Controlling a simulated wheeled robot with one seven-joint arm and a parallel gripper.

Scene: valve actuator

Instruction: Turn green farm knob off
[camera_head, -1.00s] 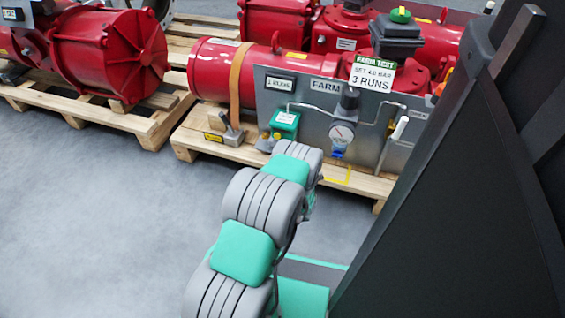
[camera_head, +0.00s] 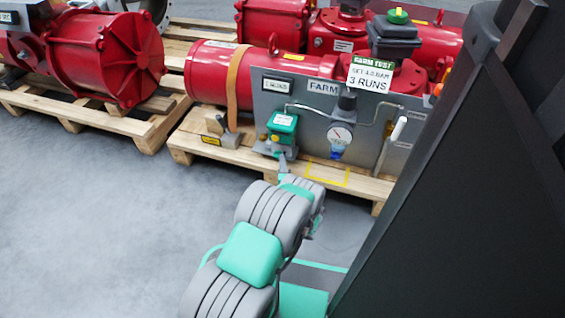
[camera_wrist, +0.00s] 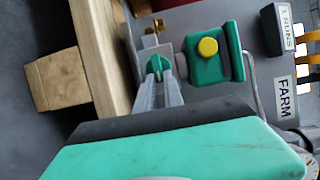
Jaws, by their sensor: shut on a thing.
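The green knob (camera_wrist: 157,66) shows in the wrist view between my gripper's grey fingertips, on a valve with brass fittings (camera_wrist: 152,40). My gripper (camera_wrist: 160,80) is shut on the knob, and the fingers hide part of it. Beside it is a green box with a yellow button (camera_wrist: 207,47). In the head view the green box (camera_head: 284,122) is on the grey panel marked FARM. My gripper (camera_head: 283,165) reaches up to just below this box, and the knob is too small to make out there.
The grey panel (camera_head: 310,110) carries a gauge (camera_head: 340,137), thin pipes and a white handle (camera_head: 399,128). It stands on a wooden pallet (camera_head: 205,158) with a red actuator (camera_head: 207,72) behind. Another pallet with red actuators is at left. Grey floor is clear at the lower left.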

